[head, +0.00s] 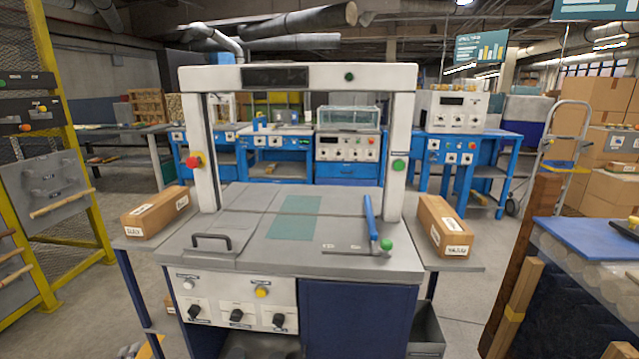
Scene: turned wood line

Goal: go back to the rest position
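Neither of my grippers shows in the head view, and no arm of mine comes in from either side. In front of me stands a workstation (330,258) with a grey top and a white portal frame (300,76) over it. A blue lever (370,218) with a green knob stands at the right of the top. A dark handle (211,241) is fixed at the front left of the top. A teal patch (294,217) lies in the middle, with nothing on it.
Long cardboard boxes lie on the left side shelf (156,212) and the right side shelf (444,226). A yellow post (72,150) with panels stands at left. A blue-topped table (590,243) and wooden posts stand close at right.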

